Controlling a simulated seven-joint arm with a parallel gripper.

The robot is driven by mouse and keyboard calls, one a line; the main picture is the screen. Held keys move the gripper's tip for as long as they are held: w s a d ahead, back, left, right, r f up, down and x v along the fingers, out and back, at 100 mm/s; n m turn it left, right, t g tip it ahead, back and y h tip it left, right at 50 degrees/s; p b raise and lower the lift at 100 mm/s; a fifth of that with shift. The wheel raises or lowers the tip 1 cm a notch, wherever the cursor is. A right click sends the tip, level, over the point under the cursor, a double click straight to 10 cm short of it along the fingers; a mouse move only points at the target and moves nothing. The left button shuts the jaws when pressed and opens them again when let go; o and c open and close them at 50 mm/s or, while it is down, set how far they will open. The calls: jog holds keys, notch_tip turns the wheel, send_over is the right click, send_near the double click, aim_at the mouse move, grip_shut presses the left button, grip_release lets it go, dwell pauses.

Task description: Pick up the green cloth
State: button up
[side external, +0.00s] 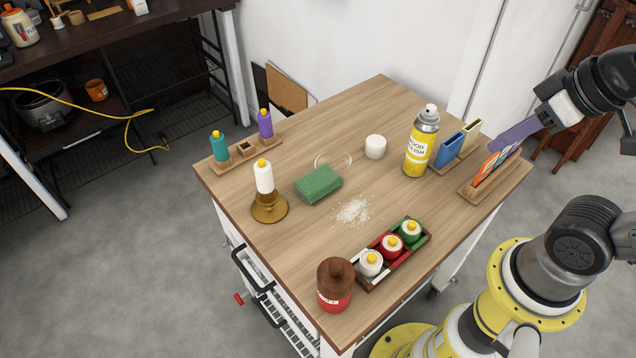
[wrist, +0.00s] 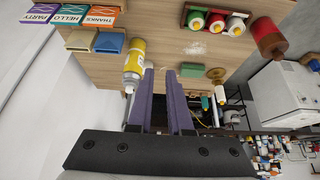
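The green cloth (side external: 318,184) is a thick folded green block lying flat on the wooden table. It is near the middle, just right of the white candle. My gripper (side external: 498,140) has purple fingers and is above the table's right side, near the cards and well away from the cloth. In the wrist view my gripper (wrist: 160,72) has its two fingers apart, with nothing seen between them.
A spray can (side external: 422,142), blue holder (side external: 451,150) and card rack (side external: 487,184) stand between my gripper and the cloth's side.

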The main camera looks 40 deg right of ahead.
jog(key=o, duration=1.2)
jog(key=shift+o, duration=0.2)
jog(key=w+a+r+n, duration=0.1)
jog(key=w+r+n, duration=0.6)
jog(key=w+n, duration=0.15)
jog(key=n+g, duration=0.6)
jog(key=n, duration=0.4)
send_over(316, 180)
notch_tip(316, 180, down, 16)
jog(key=shift+m, duration=0.25)
jog(key=f, duration=0.7)
jog(key=shift+w+d, duration=0.1)
jog(key=shift+w, duration=0.1)
jog(key=shift+s+f, duration=0.2)
jog(key=shift+f, duration=2.75)
